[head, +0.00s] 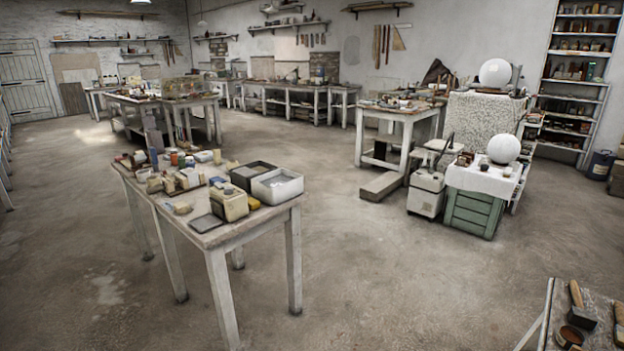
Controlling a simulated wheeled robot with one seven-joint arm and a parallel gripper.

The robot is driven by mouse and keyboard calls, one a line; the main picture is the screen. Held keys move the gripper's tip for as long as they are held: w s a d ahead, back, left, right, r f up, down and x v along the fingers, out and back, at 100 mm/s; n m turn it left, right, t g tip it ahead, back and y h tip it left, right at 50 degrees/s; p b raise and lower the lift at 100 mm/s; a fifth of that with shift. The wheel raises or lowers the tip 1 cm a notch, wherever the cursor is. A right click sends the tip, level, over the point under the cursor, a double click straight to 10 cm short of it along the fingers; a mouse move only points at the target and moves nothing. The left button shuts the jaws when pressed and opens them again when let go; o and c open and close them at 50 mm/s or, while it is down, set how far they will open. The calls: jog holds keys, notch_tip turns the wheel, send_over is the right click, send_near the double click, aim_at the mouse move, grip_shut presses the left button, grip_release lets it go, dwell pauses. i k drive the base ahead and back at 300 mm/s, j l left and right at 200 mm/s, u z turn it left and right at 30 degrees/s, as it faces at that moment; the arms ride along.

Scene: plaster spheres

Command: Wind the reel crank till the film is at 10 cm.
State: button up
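I cannot make out a reel crank, a film or a length scale in the head view. A small cream box-shaped thing (229,201) stands near the front edge of the near table (225,236); it is too small to tell whether it has a crank. My gripper and arm are not in view.
The near table also holds a grey tray (277,186), a dark tray and several small items. Open concrete floor (340,270) lies to its right. A green cabinet (473,212) with a white sphere (503,149) stands further back right. Another table corner (545,320) shows at bottom right.

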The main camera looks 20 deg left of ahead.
aim_at(138, 158)
jog(key=i+j+u, duration=0.2)
jog(key=j+u, duration=0.2)
jog(key=i+j+u, duration=0.2)
jog(key=u, duration=0.2)
jog(key=i+j+u, duration=0.3)
jog(key=u, duration=0.15)
jog(key=i+j+u, duration=0.1)
jog(key=i+u, duration=0.3)
jog(key=i+j+u, duration=0.1)
jog(key=i+u, duration=0.15)
jog(key=i, duration=1.15)
jog(key=i+z, duration=0.25)
jog(key=i, duration=0.15)
jog(key=i+j+z, duration=0.25)
jog(key=i, duration=0.15)
jog(key=i+j+z, duration=0.1)
jog(key=i+z, duration=0.15)
jog(key=i, duration=0.15)
jog(key=i+j+u, duration=0.1)
jog(key=i+j, duration=0.2)
jog(key=i, duration=0.15)
jog(key=i+j, duration=0.25)
jog(key=i, duration=0.2)
jog(key=i+l+u, duration=0.25)
jog(key=i, duration=0.6)
jog(key=l, duration=0.1)
jog(key=i, duration=0.05)
